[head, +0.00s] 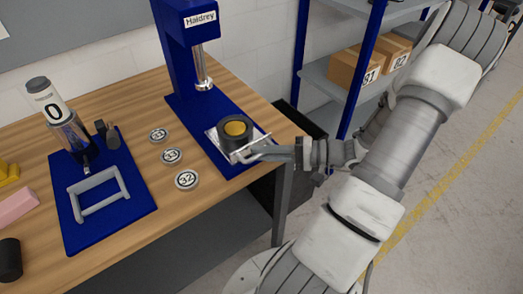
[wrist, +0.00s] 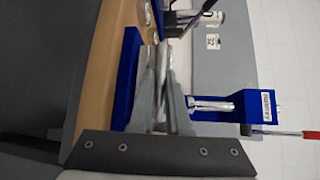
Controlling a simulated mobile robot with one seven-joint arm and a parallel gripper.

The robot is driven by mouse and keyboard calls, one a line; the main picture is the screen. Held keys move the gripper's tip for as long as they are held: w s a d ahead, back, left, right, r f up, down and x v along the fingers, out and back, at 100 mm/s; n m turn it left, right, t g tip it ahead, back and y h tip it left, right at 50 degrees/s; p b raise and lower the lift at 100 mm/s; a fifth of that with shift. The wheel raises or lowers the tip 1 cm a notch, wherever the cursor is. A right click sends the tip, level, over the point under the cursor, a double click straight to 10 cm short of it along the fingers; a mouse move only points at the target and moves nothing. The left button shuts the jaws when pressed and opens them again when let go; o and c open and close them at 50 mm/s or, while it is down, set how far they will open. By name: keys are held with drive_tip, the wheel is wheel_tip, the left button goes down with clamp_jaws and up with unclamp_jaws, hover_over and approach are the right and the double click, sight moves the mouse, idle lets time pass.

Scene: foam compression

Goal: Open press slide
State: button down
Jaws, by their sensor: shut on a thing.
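The press (head: 186,40) is blue, marked "Haldrey", with a shiny plunger (head: 203,72) above its blue base. Its metal slide (head: 223,146) sits near the front end of that base and carries a dark round cup with a yellow top (head: 236,128). The cup is forward of the plunger, not under it. My gripper (head: 262,153) reaches in from the right and is shut on the slide's handle at the front edge. The wrist view shows the fingers (wrist: 165,85) close together beside the blue press (wrist: 225,115); the grasp itself is hard to make out there.
Several numbered discs, one marked 32 (head: 186,180), lie left of the press. A blue mat (head: 110,225) holds a grey frame (head: 97,193) and a tool with a "0" canister (head: 47,100). Shelves with boxes (head: 353,75) stand behind my arm at right.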

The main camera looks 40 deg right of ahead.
drive_tip(key=c, duration=0.9)
unclamp_jaws()
drive_tip(key=shift+d, duration=0.1)
drive_tip(key=v, duration=1.7)
drive_tip(key=shift+s+d, duration=0.1)
drive_tip(key=shift+r, duration=0.1)
